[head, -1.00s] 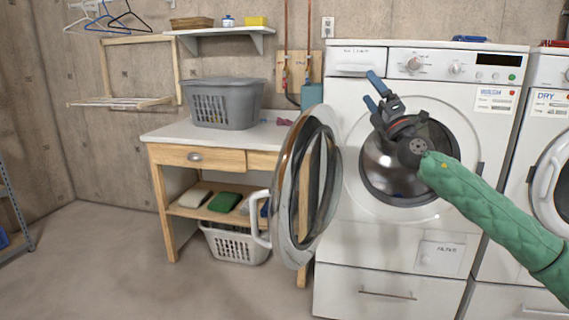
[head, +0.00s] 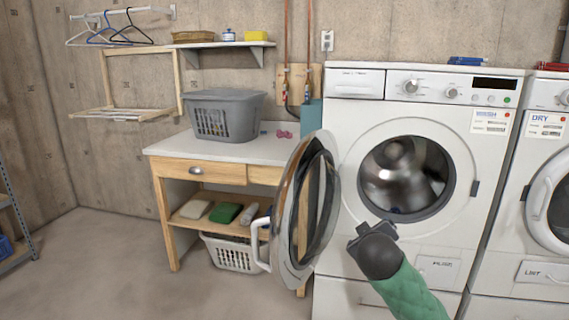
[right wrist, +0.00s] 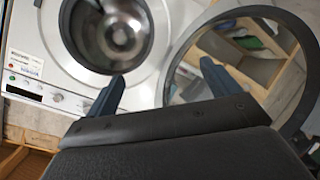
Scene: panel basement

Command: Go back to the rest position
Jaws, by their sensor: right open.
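My right arm in its green sleeve comes in from the bottom of the head view. The drum (head: 405,175) shows bare metal, with something dark low inside that I cannot make out. The washer (right wrist: 60,60) and door ring (right wrist: 178,62) also show in the right wrist view. My left gripper is not in view.
A wooden table (head: 160,148) with a grey basket (head: 226,112) stands left of the washer. A white basket (head: 231,252) sits beneath it. The dryer (head: 553,150) stands at the right. The floor (head: 110,270) at the left is clear.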

